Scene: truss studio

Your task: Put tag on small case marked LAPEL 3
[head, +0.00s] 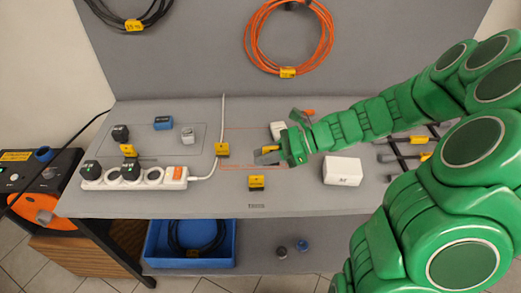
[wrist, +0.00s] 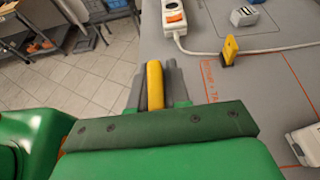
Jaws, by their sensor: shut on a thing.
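My gripper (head: 268,155) is shut on a yellow tag (wrist: 155,85), which stands between the two grey fingers in the wrist view. It is above the middle of the grey bench, near the orange floor-style marking lines. No lettering that reads LAPEL 3 is legible on any case. Small cases in view are a blue one (head: 163,123) and a grey one (head: 187,136) at the back left, a small white one (head: 278,130) just behind my gripper, and a larger white box (head: 342,171) to its right. The held tag touches none of them.
A white power strip (head: 135,177) with plugs lies at the left front; its cable runs past a yellow tag (head: 222,150). Another yellow tag (head: 256,183) lies near the front edge. A dark rack (head: 405,155) stands right. A blue bin (head: 190,243) sits below.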

